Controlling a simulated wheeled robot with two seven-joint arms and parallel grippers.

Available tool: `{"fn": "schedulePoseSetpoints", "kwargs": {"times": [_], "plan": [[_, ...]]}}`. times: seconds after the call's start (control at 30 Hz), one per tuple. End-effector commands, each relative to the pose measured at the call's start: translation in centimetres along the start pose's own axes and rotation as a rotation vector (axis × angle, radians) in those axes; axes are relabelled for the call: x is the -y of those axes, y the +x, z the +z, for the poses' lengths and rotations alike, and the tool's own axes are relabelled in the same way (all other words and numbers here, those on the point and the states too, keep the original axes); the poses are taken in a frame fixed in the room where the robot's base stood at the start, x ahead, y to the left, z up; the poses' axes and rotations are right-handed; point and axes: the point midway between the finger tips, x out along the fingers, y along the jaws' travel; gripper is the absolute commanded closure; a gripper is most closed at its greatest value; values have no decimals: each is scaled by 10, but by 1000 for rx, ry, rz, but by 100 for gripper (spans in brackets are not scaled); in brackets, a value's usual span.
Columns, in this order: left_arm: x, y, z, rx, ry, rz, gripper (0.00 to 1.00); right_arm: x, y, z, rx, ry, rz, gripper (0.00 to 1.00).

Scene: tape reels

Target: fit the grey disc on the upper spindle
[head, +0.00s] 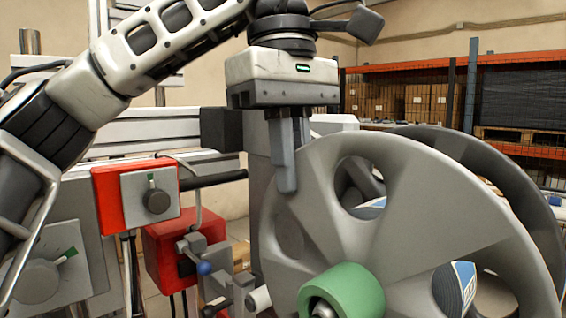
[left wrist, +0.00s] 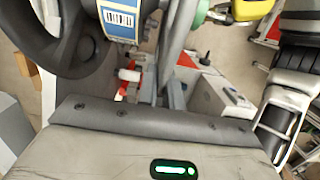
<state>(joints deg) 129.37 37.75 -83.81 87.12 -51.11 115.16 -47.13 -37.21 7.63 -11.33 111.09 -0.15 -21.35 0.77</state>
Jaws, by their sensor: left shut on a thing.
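The grey disc (head: 400,195) is a large upright plate with cut-out windows, at the right of the head view. A green hub (head: 350,288) stands at its middle, with a metal round part in its opening. My left gripper (head: 286,175) points down and is shut on the disc's upper left rim. In the left wrist view the disc (left wrist: 176,38) shows nearly edge-on, running down to the fingers (left wrist: 165,97). I cannot make out the upper spindle for certain; the disc hides what lies behind it. My right gripper is not in view.
A dark reel flange (head: 505,175) stands close behind the disc, with a blue-and-white label (head: 455,290) showing through a window. Red boxes with knobs (head: 137,195) and a clamp with a blue ball (head: 204,268) are at the left. Shelves with cartons (head: 425,103) stand far back.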

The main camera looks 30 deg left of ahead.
Motion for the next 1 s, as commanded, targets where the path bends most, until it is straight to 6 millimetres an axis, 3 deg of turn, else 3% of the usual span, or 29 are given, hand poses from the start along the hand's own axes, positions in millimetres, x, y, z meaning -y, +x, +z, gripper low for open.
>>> {"fn": "schedulePoseSetpoints", "kwargs": {"times": [0.83,0.93,1.0], "plan": [[-10,-1,0,1,0,2,100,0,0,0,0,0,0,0],[-10,-1,0,1,0,2,67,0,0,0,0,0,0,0],[-10,-1,0,1,0,2,67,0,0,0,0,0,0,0]]}}
